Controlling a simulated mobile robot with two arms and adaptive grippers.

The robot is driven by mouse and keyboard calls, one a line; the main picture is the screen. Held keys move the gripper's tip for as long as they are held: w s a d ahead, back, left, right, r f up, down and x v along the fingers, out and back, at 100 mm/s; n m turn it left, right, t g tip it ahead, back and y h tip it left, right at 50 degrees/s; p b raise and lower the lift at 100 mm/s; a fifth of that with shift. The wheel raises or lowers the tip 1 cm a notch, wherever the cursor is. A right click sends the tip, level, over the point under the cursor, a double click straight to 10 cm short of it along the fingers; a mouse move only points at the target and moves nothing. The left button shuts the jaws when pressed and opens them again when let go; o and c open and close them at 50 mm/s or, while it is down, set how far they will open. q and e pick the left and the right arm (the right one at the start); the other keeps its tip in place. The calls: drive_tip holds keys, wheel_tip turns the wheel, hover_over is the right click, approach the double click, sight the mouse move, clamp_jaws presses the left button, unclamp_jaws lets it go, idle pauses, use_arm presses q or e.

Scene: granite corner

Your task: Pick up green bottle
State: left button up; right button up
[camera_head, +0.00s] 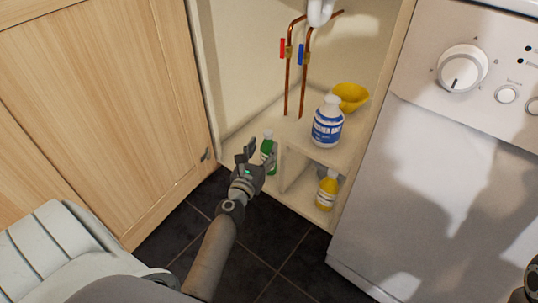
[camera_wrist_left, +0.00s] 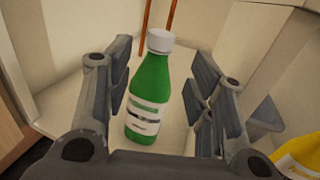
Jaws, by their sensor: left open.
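The green bottle (camera_head: 267,146) with a white cap stands in the left lower compartment of the open cabinet in the head view. In the left wrist view the green bottle (camera_wrist_left: 149,96) stands upright between the two open fingers, with a white label facing me. My left gripper (camera_head: 257,156) is open right in front of it and partly covers it in the head view. The left wrist view shows a gap between the bottle and the right finger of the gripper (camera_wrist_left: 160,98); whether the left finger touches it I cannot tell. My right gripper cannot be made out; only a dark part shows at the lower right edge.
A yellow bottle (camera_head: 327,190) stands in the right lower compartment, past a divider. Copper pipes (camera_head: 288,85) rise behind. A washing machine (camera_head: 430,180) stands right; a wooden door (camera_head: 110,90) is left.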

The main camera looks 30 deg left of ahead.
sight(267, 142)
use_arm(q)
drive_tip(key=x, duration=0.3)
drive_tip(key=b+x, duration=0.1)
drive_tip(key=x, duration=0.1)
drive_tip(key=shift+w+a+f, duration=0.15)
drive_tip(key=shift+f, duration=0.2)
drive_tip(key=shift+w+a, duration=0.1)
drive_tip(key=shift+w, duration=0.4)
drive_tip(key=shift+c, duration=0.4)
clamp_jaws()
drive_tip(key=shift+r, duration=0.15)
